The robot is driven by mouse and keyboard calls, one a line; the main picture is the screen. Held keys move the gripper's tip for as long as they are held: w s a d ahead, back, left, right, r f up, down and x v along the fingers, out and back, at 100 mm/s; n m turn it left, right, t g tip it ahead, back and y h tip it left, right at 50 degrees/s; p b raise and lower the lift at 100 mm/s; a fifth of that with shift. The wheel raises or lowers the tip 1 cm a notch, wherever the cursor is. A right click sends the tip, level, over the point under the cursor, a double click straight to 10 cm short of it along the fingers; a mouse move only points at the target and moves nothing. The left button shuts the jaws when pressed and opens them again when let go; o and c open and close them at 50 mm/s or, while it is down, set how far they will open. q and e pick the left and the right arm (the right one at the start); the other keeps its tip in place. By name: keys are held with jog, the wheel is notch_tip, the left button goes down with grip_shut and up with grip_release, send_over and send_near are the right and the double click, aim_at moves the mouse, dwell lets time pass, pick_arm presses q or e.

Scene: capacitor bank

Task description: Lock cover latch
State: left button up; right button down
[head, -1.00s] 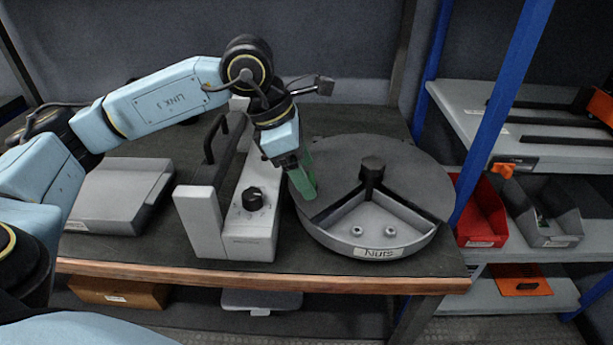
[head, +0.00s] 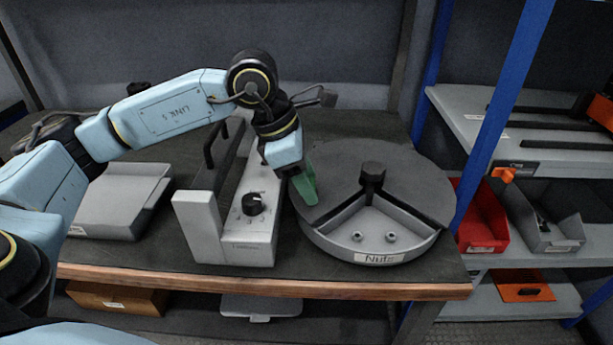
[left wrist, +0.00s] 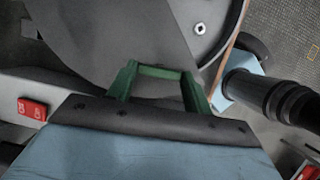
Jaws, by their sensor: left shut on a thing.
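My left gripper (head: 308,196) has green fingers and points down over the left part of the round grey carousel (head: 325,245), beside its dark lid (head: 420,175). In the left wrist view the green fingers (left wrist: 160,74) stand apart, with a narrow bar between their tips over the grey disc. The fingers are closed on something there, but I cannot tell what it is. No cover latch can be made out clearly. My right gripper does not show.
A grey device with a black knob (head: 252,204) and a black handle (head: 208,155) stands just left of the gripper. A grey tray (head: 120,200) lies farther left. Red (head: 480,222) and grey (head: 545,225) bins stand on the right shelf. Bare bench shows at the front edge.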

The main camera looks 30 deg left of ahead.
pick_arm(q)
jog(key=shift+m, duration=0.5)
jog(key=o, duration=1)
jog(key=shift+a+r, duration=0.1)
jog(key=shift+r, duration=0.05)
